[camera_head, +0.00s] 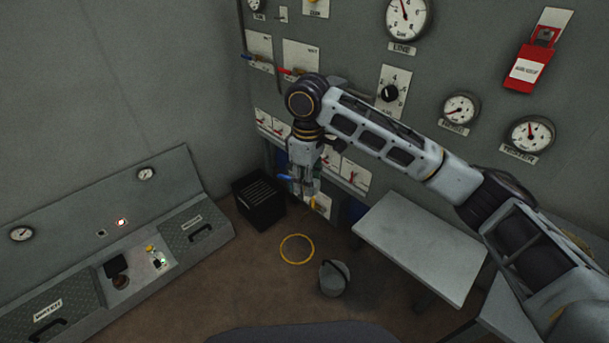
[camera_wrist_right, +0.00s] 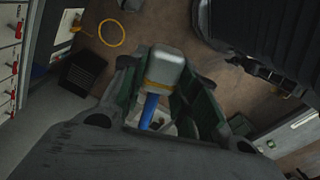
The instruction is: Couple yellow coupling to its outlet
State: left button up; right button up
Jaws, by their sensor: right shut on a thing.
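My right gripper (camera_head: 303,190) reaches down in front of the lower wall panels. In the right wrist view its fingers (camera_wrist_right: 160,100) are shut around a pale grey piece with a yellow band and a blue part, which looks like the yellow coupling (camera_wrist_right: 160,83). In the head view the held piece is mostly hidden by the fingers. A small yellow part (camera_head: 313,202) shows just below the fingertips, by a pale lower panel; I cannot tell whether it is the outlet or part of the coupling. Whether the coupling touches an outlet cannot be seen. My left gripper is out of view.
A black crate (camera_head: 259,202), a yellow ring (camera_head: 297,249) and a grey bucket (camera_head: 334,279) are on the floor below. A grey table (camera_head: 420,246) stands to the right. Gauges and a red tag holder (camera_head: 527,68) are on the wall. A console (camera_head: 125,265) stands at left.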

jog(key=shift+s+d+f+n, duration=0.15)
jog(key=shift+d+f+n, duration=0.1)
jog(key=shift+f+n, duration=0.35)
jog(key=shift+s+d+f+n, duration=0.2)
jog(key=shift+f+n, duration=0.15)
jog(key=shift+n, duration=0.35)
jog(key=shift+d+f+n, duration=0.2)
jog(key=shift+f+n, duration=0.15)
jog(key=shift+n, duration=0.25)
jog(key=shift+s+d+f+n, duration=0.1)
jog(key=shift+d+f+n, duration=0.05)
jog(key=shift+f+n, duration=0.2)
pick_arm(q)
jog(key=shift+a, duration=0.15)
